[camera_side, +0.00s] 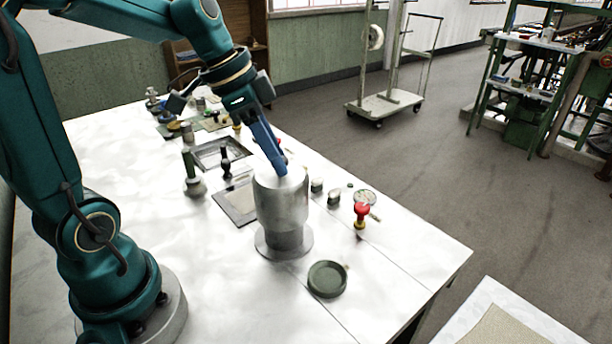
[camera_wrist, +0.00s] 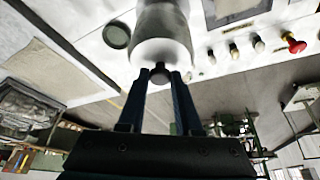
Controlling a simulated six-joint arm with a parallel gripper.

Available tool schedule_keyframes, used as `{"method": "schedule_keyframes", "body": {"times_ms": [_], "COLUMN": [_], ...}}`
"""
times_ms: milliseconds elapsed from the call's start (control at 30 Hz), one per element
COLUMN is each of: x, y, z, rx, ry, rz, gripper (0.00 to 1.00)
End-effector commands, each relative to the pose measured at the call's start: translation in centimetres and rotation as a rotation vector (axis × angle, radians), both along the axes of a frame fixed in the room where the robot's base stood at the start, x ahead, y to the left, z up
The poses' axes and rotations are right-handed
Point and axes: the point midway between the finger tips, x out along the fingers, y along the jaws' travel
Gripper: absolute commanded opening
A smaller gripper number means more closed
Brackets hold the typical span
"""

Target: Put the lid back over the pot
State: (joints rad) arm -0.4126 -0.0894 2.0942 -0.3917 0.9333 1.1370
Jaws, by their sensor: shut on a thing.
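My gripper (camera_side: 279,167) points down at the top of a wide grey metal cylinder, which looks like the lid (camera_side: 281,200). In the wrist view, the fingers (camera_wrist: 160,74) are shut on the dark round knob (camera_wrist: 160,69) at the middle of the lid's end face (camera_wrist: 147,51). Below the lid is a narrower grey body with a broad round foot, which looks like the pot (camera_side: 284,244). The lid is upright and in line with it. The pot's upper part is hidden, and I cannot tell whether the lid rests on it or hangs around it.
A dark green round dish (camera_side: 328,279) lies in front. A red-topped knob (camera_side: 361,214) and small grey cylinders (camera_side: 334,197) stand right. A flat grey panel (camera_side: 238,203) and a green-handled tool (camera_side: 190,168) are left. The near left of the white table (camera_side: 220,290) is clear.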

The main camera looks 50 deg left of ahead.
Motion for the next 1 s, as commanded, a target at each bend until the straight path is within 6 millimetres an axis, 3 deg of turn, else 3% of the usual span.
{"method": "schedule_keyframes", "body": {"times_ms": [367,1000], "x": [0.0,0.0], "y": [0.0,0.0], "z": [0.0,-1.8], "rx": [0.0,-0.001], "ry": [0.0,0.0], "rz": [0.0,0.0], "gripper": [0.0,0.0]}}
